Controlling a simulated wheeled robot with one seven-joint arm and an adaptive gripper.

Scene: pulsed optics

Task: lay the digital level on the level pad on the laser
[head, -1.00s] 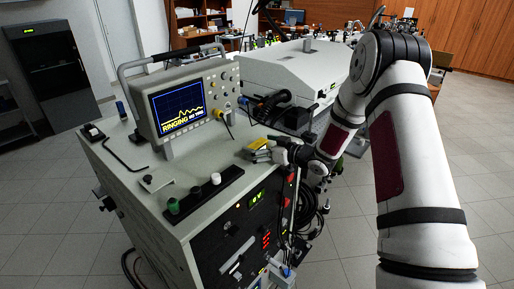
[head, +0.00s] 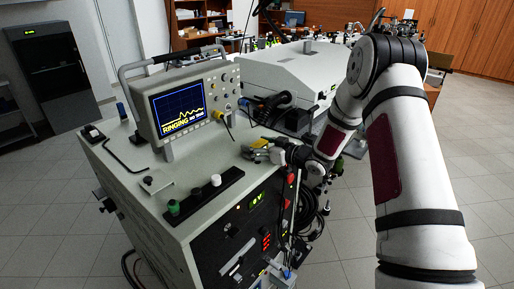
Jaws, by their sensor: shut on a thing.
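My gripper (head: 257,150) is at the right edge of the grey cabinet top (head: 128,178), to the right of the oscilloscope. It is shut on a small yellow thing, which I take to be the digital level (head: 260,143). Only a little yellow shows between and above the fingers. I cannot tell whether the level touches the cabinet top. A large pale housing (head: 290,68), perhaps the laser, stands behind the cabinet. I cannot make out the level pad.
The oscilloscope (head: 182,108) stands on the cabinet with a yellow-plugged cable. Black hoses (head: 270,108) rise behind my gripper. Cables hang on the cabinet's right side.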

